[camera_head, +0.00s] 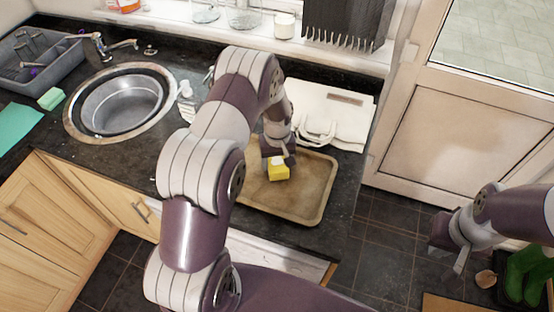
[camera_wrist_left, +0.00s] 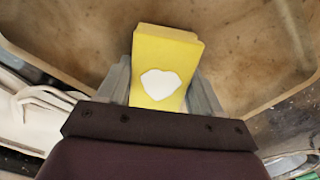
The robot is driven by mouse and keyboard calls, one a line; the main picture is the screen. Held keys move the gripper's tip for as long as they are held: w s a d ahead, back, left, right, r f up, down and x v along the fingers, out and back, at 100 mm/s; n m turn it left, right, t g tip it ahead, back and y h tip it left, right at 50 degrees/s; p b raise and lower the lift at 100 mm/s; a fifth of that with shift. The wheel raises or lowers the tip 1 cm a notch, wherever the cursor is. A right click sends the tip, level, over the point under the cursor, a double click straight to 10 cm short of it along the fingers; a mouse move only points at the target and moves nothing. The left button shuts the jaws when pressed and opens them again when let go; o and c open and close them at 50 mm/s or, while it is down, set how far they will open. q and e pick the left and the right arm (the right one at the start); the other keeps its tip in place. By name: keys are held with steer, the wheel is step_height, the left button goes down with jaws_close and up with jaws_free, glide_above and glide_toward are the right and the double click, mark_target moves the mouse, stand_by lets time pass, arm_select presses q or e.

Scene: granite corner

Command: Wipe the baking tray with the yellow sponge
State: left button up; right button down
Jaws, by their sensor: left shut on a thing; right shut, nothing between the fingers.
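The brown baking tray (camera_head: 306,196) lies on the dark counter near its right end, and its stained surface also fills much of the left wrist view (camera_wrist_left: 255,45). My left gripper (camera_head: 277,163) is over the tray, shut on the yellow sponge (camera_head: 279,173). In the left wrist view the sponge (camera_wrist_left: 165,50) sits between the two grey fingers, with a white patch on its face. I cannot tell whether the sponge touches the tray. My left arm hides the tray's left part. My right gripper (camera_head: 457,262) is shut and empty, away from the counter at the right.
A white bag-like item (camera_head: 325,112) lies behind the tray. A round sink (camera_head: 122,102), a soap bottle (camera_head: 186,90), a green sponge (camera_head: 51,98) and a grey dish rack (camera_head: 40,60) are to the left. Green boots (camera_head: 525,275) stand on the floor at the right.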

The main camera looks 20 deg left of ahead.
arm_select(q)
steer(key=shift+f, duration=0.25)
steer(key=shift+d, duration=0.1)
steer(key=d, duration=0.3)
steer(key=shift+w+d+r, duration=0.1)
steer(key=shift+d+r, duration=0.05)
steer(key=shift+d, duration=0.1)
steer(key=shift+s+a+f+b, duration=0.15)
steer(key=shift+a+f, duration=0.05)
steer(key=shift+a, duration=0.7)
steer(key=shift+s+a+f+b, duration=0.1)
steer(key=shift+a+f+b, duration=0.05)
steer(key=shift+a, duration=0.7)
step_height(320, 180, up, 6)
steer(key=p, duration=0.4)
steer(key=shift+r+p, duration=0.15)
steer(key=shift+p, duration=0.15)
steer(key=shift+w, duration=0.1)
